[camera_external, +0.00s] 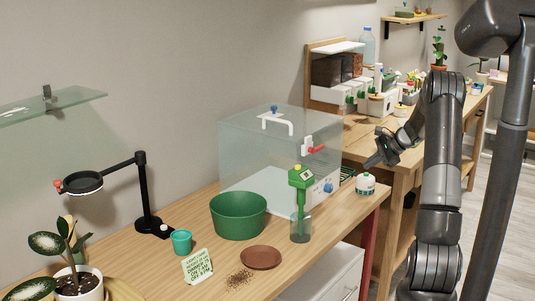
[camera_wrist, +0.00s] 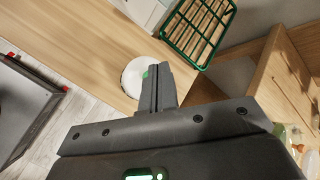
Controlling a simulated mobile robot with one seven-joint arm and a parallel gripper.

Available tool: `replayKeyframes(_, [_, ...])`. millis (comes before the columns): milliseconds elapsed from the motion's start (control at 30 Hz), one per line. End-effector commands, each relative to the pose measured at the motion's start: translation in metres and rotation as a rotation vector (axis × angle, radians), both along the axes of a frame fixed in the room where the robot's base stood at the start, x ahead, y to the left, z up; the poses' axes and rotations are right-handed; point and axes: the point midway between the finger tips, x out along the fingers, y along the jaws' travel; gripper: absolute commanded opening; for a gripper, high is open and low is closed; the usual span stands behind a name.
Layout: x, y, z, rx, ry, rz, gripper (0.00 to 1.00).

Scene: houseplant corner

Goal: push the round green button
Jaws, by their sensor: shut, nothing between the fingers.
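A small white round object (camera_external: 365,187) with some green on it stands near the right end of the wooden table. In the wrist view the white round object (camera_wrist: 132,78) lies just beyond my fingertips. A small green patch (camera_wrist: 146,74), which may be the round green button, shows on it, partly hidden by my fingers. My gripper (camera_external: 371,162) is shut and empty. Its tips are above the white object, apart from it in the external view. In the wrist view my gripper (camera_wrist: 157,70) overlaps the object's right side; I cannot tell the gap there.
A green wire rack (camera_wrist: 187,45) lies close to the white object. A clear box (camera_external: 245,150) with a white handle stands to its left. A green bowl (camera_external: 238,222), a brown saucer (camera_external: 261,257) and a green-topped tool (camera_external: 301,180) are farther left. Another wooden bench (camera_external: 385,136) stands behind.

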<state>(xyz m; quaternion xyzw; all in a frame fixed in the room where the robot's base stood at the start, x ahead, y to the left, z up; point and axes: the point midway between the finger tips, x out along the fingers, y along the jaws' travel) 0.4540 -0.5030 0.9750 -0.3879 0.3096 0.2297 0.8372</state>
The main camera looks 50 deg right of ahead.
Motion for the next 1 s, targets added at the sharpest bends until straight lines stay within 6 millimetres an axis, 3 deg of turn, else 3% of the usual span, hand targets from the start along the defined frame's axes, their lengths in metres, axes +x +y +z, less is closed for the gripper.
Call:
replayKeyframes(233, [0.000, 0.000, 0.005, -0.002, 0.000, 0.000, 0.00])
replayKeyframes(800, [0.000, 0.000, 0.058, -0.002, -0.001, 0.001, 0.00])
replayKeyframes(1000, [0.000, 0.000, 0.060, 0.000, 0.000, 0.000, 0.00])
